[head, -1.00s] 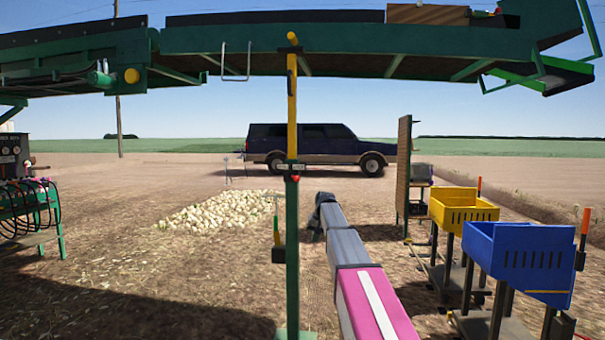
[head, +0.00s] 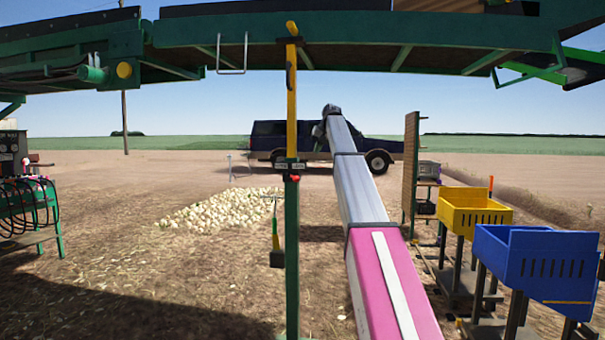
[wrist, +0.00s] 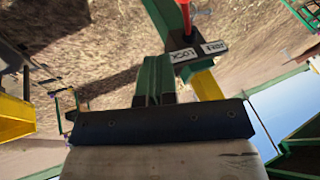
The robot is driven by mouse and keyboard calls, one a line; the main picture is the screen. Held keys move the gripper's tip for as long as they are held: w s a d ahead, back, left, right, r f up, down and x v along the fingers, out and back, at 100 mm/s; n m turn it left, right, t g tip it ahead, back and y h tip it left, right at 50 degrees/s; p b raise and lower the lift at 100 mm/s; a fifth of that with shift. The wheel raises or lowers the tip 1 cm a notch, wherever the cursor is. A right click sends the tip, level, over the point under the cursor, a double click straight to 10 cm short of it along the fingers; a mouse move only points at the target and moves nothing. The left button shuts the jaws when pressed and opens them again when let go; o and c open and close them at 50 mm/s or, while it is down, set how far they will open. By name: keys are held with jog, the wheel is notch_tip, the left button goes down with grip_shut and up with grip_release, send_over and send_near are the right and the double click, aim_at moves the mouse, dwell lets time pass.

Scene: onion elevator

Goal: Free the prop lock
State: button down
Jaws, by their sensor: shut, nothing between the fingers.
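The prop stands upright in the head view as a green post (head: 292,255) with a yellow upper bar (head: 291,95). At their joint is a small dark lock bracket (head: 290,165) with a red knob (head: 294,178). In the wrist view, the white "PROP LOCK" label (wrist: 200,51), red pin (wrist: 186,15) and yellow bar (wrist: 207,86) show upside down. My gripper (wrist: 157,60) is shut and empty, its fingers pointing toward the label's left side. Whether they touch is unclear. In the head view, my gripper (head: 332,110) is raised right of the prop, above lock height.
A green conveyor (head: 350,35) spans overhead, with a wire hook (head: 232,58) below it. A yellow crate (head: 475,208) and blue crate (head: 535,265) stand at right on carts. A brush (head: 276,235) hangs beside the post. An onion pile (head: 225,208) lies behind.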

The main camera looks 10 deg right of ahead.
dwell(0.3)
jog(key=a+x, duration=0.2)
jog(key=x, duration=1.1)
jog(key=shift+s+a+r, duration=0.25)
jog(key=shift+s+r, duration=0.05)
jog(key=shift+s, duration=0.1)
jog(key=shift+a, duration=0.1)
jog(key=shift+s+a+m, duration=0.1)
jog(key=shift+a+m, duration=0.2)
jog(key=shift+s+a, duration=0.1)
jog(key=shift+a, duration=0.2)
